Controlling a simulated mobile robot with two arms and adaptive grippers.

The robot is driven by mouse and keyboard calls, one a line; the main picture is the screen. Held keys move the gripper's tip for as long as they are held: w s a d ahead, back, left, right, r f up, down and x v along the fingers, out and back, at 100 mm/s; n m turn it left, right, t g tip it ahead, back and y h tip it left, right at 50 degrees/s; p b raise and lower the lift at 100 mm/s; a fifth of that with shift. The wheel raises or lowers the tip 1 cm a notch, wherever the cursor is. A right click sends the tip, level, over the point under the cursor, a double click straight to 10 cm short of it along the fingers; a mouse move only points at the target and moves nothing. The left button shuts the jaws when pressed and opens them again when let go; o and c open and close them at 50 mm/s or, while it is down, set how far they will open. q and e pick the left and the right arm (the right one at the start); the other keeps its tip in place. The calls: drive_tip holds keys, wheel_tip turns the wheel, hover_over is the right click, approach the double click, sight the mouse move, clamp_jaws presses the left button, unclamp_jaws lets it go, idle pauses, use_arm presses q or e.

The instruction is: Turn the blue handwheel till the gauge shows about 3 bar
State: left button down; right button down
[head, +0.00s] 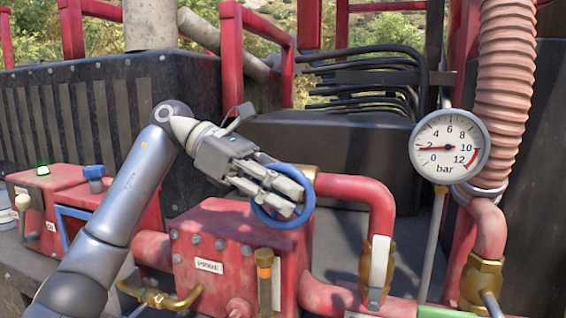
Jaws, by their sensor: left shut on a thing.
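The blue handwheel (309,200) is in the middle of the head view, above a red valve block (215,242). My left gripper (285,196) comes in from the upper left and is shut on the handwheel; its fingers hide part of the wheel. The round white pressure gauge (450,146) stands at the right, marked in bar from 0 to 12. Its red needle points left, at about 2. My right gripper is not in view.
Red pipes (350,188) with brass fittings run right of the handwheel. A grey lever (379,262) stands on one, and an orange-topped fitting (264,265) stands in front of the block. A ribbed red hose (503,75) rises behind the gauge. Black cables (365,75) are behind.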

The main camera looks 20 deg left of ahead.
use_arm(q)
drive_tip(key=y+p, duration=0.2)
drive_tip(key=p, duration=0.1)
drive_tip(key=shift+d+r+y, duration=0.1)
drive_tip(key=shift+r+y, duration=0.05)
drive_tip(key=shift+y, duration=0.15)
drive_tip(key=shift+f+y+p, duration=0.2)
drive_tip(key=shift+y+p, duration=0.3)
drive_tip(key=shift+p, duration=0.1)
drive_tip(key=c, duration=1.6)
unclamp_jaws()
drive_tip(key=shift+c, duration=0.2)
drive_tip(key=v, duration=1.2)
drive_tip(key=shift+d, duration=0.1)
